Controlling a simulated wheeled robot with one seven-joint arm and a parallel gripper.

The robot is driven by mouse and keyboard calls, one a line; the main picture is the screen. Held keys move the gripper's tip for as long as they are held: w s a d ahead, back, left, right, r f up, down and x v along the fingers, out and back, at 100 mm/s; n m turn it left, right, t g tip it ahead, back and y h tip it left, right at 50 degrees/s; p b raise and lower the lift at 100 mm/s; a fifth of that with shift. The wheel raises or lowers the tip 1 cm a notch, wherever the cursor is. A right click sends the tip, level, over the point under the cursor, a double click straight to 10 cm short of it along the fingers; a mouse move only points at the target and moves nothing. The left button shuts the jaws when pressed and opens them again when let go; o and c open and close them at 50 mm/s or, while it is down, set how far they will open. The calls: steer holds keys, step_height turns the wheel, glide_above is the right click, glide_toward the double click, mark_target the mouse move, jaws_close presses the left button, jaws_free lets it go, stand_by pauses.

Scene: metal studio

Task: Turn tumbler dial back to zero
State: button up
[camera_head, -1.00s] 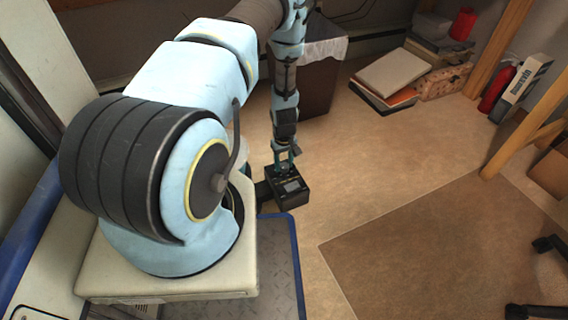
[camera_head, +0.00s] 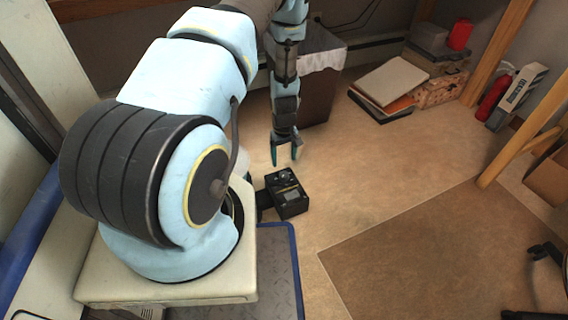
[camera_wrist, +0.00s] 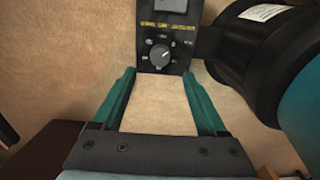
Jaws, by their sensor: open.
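The black box (camera_head: 288,193) with a round dial (camera_head: 283,178) and a grey screen panel stands near my base in the head view. In the wrist view the dial (camera_wrist: 160,54) is a dark knob with a pale pointer line, with small white markings around it on the black panel (camera_wrist: 148,24). The markings are too small to read. My gripper (camera_head: 287,161) is open and empty, with teal fingers, above and just behind the box. In the wrist view its fingertips (camera_wrist: 160,72) lie on either side of the box's near edge, and the dial is beyond them, untouched.
A dark bin (camera_head: 318,85) with a white liner stands behind my gripper. Books (camera_head: 390,82) and boxes lie at the back right, near a red bottle (camera_head: 493,92). A wooden post (camera_head: 522,145) stands at right. The floor right of the box is clear.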

steer(key=shift+r, duration=1.25)
steer(key=s+a+r+m, duration=0.1)
steer(key=a+r, duration=0.2)
steer(key=r, duration=0.8)
steer(key=s+a+r+m, duration=0.1)
steer(key=a+r, duration=0.1)
steer(key=r, duration=0.9)
steer(key=s+a+r+m+t, duration=0.1)
steer(key=s+a+r+m, duration=0.1)
steer(key=s+a+r, duration=0.35)
steer(key=s+a+r+m+t, duration=0.1)
steer(key=s+a+r, duration=0.1)
steer(key=s+r, duration=0.55)
step_height(320, 180, up, 36)
steer(key=p, duration=3.5)
steer(key=shift+w+f, duration=0.25)
steer(key=shift+c, duration=0.3)
